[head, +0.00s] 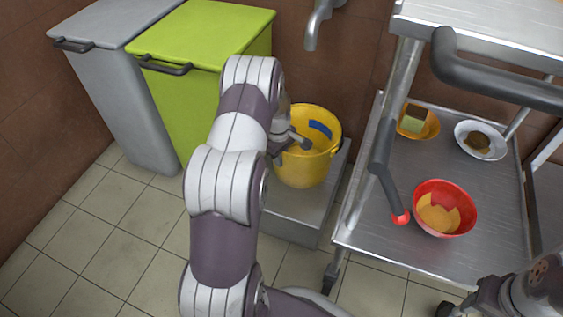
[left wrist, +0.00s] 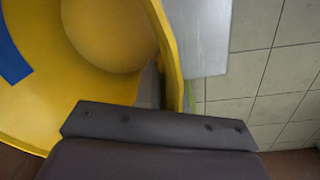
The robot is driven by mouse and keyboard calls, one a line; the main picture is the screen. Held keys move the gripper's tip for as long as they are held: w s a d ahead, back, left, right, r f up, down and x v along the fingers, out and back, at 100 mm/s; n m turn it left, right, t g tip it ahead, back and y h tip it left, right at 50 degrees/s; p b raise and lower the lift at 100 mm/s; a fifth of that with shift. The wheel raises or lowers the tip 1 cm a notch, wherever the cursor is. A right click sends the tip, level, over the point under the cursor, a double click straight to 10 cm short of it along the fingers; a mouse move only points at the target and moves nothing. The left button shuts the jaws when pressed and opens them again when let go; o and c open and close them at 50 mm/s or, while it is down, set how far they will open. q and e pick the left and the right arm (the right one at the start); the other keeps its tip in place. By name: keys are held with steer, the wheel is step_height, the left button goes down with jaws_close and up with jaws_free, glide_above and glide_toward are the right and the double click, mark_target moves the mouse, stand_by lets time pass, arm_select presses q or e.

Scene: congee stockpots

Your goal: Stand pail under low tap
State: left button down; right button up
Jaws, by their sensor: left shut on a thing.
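The yellow pail (head: 297,173) has a blue patch on its inner wall and appears upright on a low grey metal platform (head: 283,229). I cannot tell whether its base fully rests there. The metal tap (head: 316,25) comes from the wall above it in the head view, its spout pointing down. My left gripper (head: 298,143) reaches in from the left and is shut on the pail's near rim. In the left wrist view the pail's inside (left wrist: 30,112) fills the left, and its rim runs down to the dark jaw (left wrist: 160,128). My right gripper is out of view.
A green bin (head: 180,100) and a grey bin (head: 125,110) stand left. Right is a metal cart (head: 365,225) with a red bowl (head: 445,225), a yellow bowl (head: 428,130), a white bowl (head: 465,130) and a dark handle (head: 500,80). Tiled floor (head: 120,240) lies clear at the left front.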

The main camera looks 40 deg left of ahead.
arm_select(q)
steer(key=shift+r, duration=0.2)
steer(key=c, duration=1.2)
jaws_free()
steer(key=shift+f, duration=0.15)
steer(key=shift+c, duration=0.2)
step_height(320, 180, up, 12)
steer(key=p, duration=0.8)
steer(key=s+d+r+m, duration=0.3)
steer(key=d+r+m, duration=0.1)
steer(key=d, duration=0.2)
steer(key=s+d+r+m, duration=0.3)
steer(key=d+m, duration=0.1)
steer(key=d, duration=0.1)
steer(key=s+d+r+m, duration=0.3)
steer(key=s+d+m, duration=0.5)
steer(key=s, duration=0.4)
steer(key=shift+d+r+t, duration=0.3)
steer(key=shift+d, duration=0.2)
